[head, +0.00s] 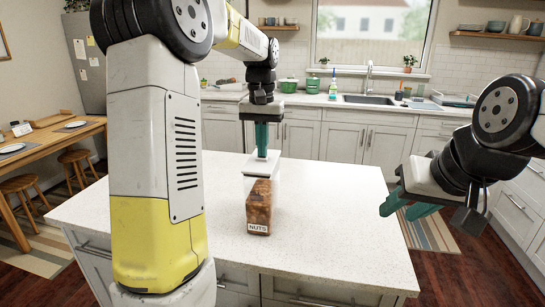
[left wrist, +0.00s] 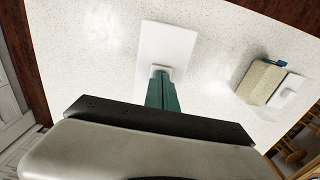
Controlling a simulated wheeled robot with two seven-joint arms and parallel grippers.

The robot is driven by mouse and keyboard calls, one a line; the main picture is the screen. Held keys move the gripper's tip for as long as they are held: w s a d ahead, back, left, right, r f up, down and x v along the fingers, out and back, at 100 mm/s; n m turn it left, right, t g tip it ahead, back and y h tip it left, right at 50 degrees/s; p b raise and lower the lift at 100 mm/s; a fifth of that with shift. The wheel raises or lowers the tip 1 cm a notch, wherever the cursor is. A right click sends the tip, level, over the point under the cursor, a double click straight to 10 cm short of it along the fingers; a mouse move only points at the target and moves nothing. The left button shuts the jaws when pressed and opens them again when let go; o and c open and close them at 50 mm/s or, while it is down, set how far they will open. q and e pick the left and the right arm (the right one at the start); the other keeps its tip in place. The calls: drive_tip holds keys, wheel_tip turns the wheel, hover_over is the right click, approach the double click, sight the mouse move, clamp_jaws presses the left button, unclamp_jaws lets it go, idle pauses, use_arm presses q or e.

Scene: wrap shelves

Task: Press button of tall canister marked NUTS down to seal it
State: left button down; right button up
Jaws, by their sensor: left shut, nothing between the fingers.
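The tall canister marked NUTS (head: 258,208) stands upright on the white counter, with brown contents behind clear walls and a white lid (head: 257,167). In the left wrist view the lid (left wrist: 165,42) is a white rectangle with a small raised button (left wrist: 163,70) on it. My left gripper (head: 262,156) points straight down over the lid, its teal fingers shut and empty. In the left wrist view the fingertips (left wrist: 160,76) are at the button and partly hide it; I cannot tell whether they touch it. My right gripper (head: 399,214) is open and empty beyond the counter's right edge.
A sink (head: 365,99) is at the back.

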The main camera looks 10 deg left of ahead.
use_arm(q)
drive_tip(key=shift+f, duration=0.5)
drive_tip(key=shift+r, duration=3.8)
drive_tip(key=shift+s, duration=0.1)
drive_tip(key=s+d+f+t+h, duration=0.1)
drive_tip(key=s+f+t, duration=0.2)
drive_tip(key=s, duration=0.9)
drive_tip(key=s+d+f+t+h, duration=0.1)
drive_tip(key=s+f+t, duration=0.1)
drive_tip(key=s, duration=1)
drive_tip(key=shift+f+t, duration=0.4)
drive_tip(key=shift+t, duration=0.2)
drive_tip(key=shift+s, duration=0.1)
